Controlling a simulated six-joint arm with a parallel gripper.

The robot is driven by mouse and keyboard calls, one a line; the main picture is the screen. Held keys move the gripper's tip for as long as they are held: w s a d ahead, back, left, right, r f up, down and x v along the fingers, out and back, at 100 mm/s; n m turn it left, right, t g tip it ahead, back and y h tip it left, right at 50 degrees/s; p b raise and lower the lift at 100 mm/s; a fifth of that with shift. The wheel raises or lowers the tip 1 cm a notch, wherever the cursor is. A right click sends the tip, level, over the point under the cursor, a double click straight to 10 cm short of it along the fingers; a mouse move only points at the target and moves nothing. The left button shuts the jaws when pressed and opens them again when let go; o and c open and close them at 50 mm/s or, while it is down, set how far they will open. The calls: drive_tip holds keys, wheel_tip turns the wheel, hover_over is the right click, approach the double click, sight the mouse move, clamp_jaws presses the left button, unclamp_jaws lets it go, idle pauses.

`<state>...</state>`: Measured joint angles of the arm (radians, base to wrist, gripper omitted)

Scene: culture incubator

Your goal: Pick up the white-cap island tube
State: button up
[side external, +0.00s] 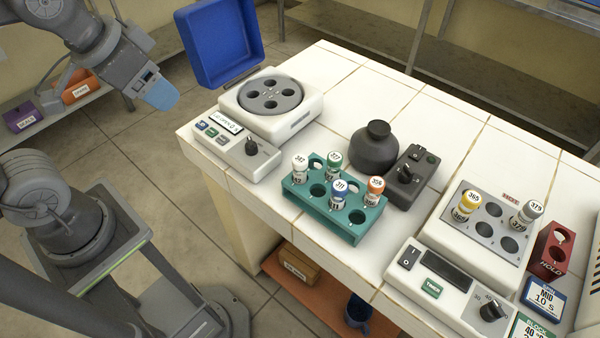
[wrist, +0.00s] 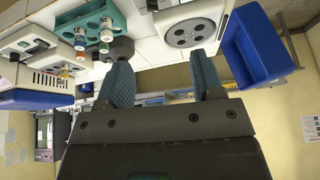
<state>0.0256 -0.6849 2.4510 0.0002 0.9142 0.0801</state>
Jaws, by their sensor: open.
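In the side view a teal rack (side external: 333,217) on the white tiled bench holds several capped tubes. The white-cap tube (side external: 300,166) stands upright in its back-left corner hole. Green-cap (side external: 334,162), blue-cap (side external: 339,190) and orange-cap (side external: 374,188) tubes stand in the same rack. Another white-cap tube (side external: 527,213) stands in the grey heating block (side external: 470,228). My gripper (side external: 161,94) is at the upper left, beyond the bench's left edge, far from the rack. The wrist view shows its two fingers (wrist: 162,64) apart with nothing between them. The teal rack (wrist: 92,17) shows at the upper left there.
A centrifuge (side external: 285,105) with a raised blue lid (side external: 218,40) stands at the bench's left end, nearest my gripper. A dark vessel (side external: 374,148) and a vortex-like device (side external: 408,175) stand behind the rack. A yellow-cap tube (side external: 465,204) is in the heating block, beside a red holder (side external: 552,250).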

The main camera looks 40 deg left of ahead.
drive_tip(key=w+d+m+g, duration=0.3)
drive_tip(key=w+d+m, duration=0.3)
drive_tip(key=w+m, duration=0.25)
drive_tip(key=m+g, duration=0.2)
drive_tip(key=m, duration=0.8)
hover_over(300, 170)
drive_tip(key=w, duration=0.2)
wheel_tip(300, 170, down, 7)
drive_tip(key=f, duration=0.8)
drive_tip(key=shift+s+a, duration=0.1)
drive_tip(key=shift+a, duration=0.25)
drive_tip(key=f, duration=0.4)
drive_tip(key=shift+s+a+f, duration=0.1)
drive_tip(key=shift+s, duration=0.25)
drive_tip(key=shift+f, duration=0.5)
drive_tip(key=shift+c, duration=0.4)
drive_tip(key=c, duration=0.9)
